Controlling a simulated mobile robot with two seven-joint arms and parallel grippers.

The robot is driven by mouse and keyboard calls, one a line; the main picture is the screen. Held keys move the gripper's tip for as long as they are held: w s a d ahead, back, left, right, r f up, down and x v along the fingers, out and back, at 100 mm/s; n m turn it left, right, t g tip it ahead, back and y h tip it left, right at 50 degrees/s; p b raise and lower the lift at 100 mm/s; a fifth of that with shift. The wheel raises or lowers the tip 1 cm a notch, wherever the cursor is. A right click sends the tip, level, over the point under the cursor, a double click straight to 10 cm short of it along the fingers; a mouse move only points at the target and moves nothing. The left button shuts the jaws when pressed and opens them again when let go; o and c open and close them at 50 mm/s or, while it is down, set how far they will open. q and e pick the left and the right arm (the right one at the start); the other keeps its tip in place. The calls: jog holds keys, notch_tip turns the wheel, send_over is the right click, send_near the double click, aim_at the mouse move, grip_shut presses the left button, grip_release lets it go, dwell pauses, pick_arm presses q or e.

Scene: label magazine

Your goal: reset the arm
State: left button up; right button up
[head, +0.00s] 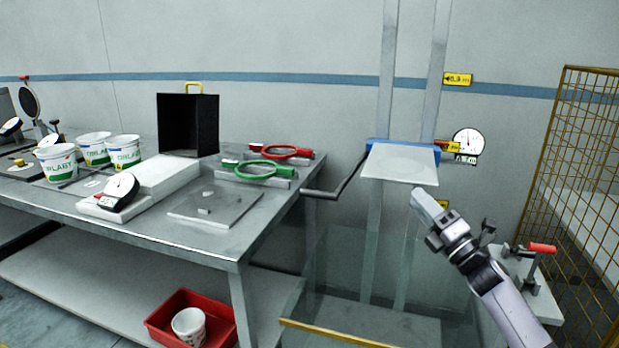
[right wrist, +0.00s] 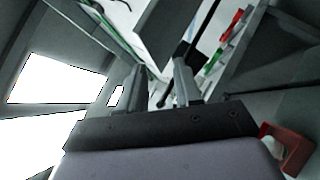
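My right gripper (head: 424,206) is raised in the right half of the head view, in front of a white plate on a blue carriage and apart from the table. In the right wrist view its two fingers (right wrist: 160,86) stand apart with a gap between them, and nothing is held. In the head view the fingers overlap into one pale shape. My right arm reaches in from the lower right. My left arm and gripper are not in view.
A grey table (head: 225,245) at left bears white tubs (head: 57,165), a dial scale (head: 119,191), a black box (head: 188,125) and green and red ring clamps (head: 262,170). The white plate (head: 400,164) sits on upright rails above a glass-walled bin (head: 330,265). A yellow mesh cage (head: 585,150) stands right.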

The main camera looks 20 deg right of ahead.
jog(key=s+a+f+m+g+h, duration=0.1)
jog(key=s+a+f+m+g, duration=0.1)
jog(key=s+a+f+m, duration=0.3)
jog(key=s+a+f+m+g+h+p, duration=0.1)
jog(key=a+f+m, duration=0.25)
jog(key=f, duration=0.45)
jog(key=s+a+f+m+g+h, duration=0.1)
jog(key=s+a+f+m+g, duration=0.1)
jog(key=a+f+m, duration=0.3)
jog(key=s+a+f+m+g, duration=0.3)
jog(key=s+a+f+m, duration=0.2)
jog(key=s, duration=0.4)
jog(key=s+a+f+m+g+p, duration=0.1)
jog(key=s+a+f+m+g, duration=0.3)
jog(key=s+a+f, duration=0.3)
jog(key=s+a+m, duration=0.1)
jog(key=s, duration=0.2)
jog(key=shift+f+y, duration=0.35)
jog(key=shift+y, duration=0.05)
jog(key=shift+s+d, duration=0.15)
